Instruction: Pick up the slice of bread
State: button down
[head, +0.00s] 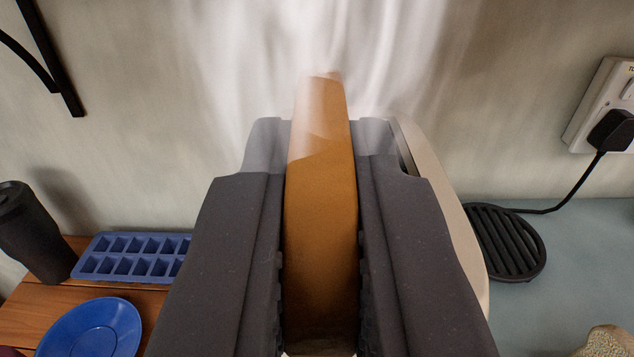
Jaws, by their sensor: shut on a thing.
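My gripper (322,145) fills the middle of the head view, its two dark fingers pointing away from the camera. It is shut on a brown slice of bread (322,195), which stands edge-on between the fingers. The slice's far end sticks out past the fingertips, and its near end runs down to the bottom of the view. The fingers hide both broad faces of the slice.
A cream-coloured object (447,195), mostly hidden, stands behind my gripper. At left are a blue ice-cube tray (130,258), a blue plate (92,330) and a dark tumbler (30,232). At right are a black slatted trivet (505,242) and a plugged-in socket (597,100).

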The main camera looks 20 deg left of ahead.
jog(key=b+v, duration=0.1)
jog(key=v, duration=0.6)
jog(key=shift+b, duration=0.3)
jog(key=shift+b+v, duration=1.35)
jog(key=shift+v, duration=0.05)
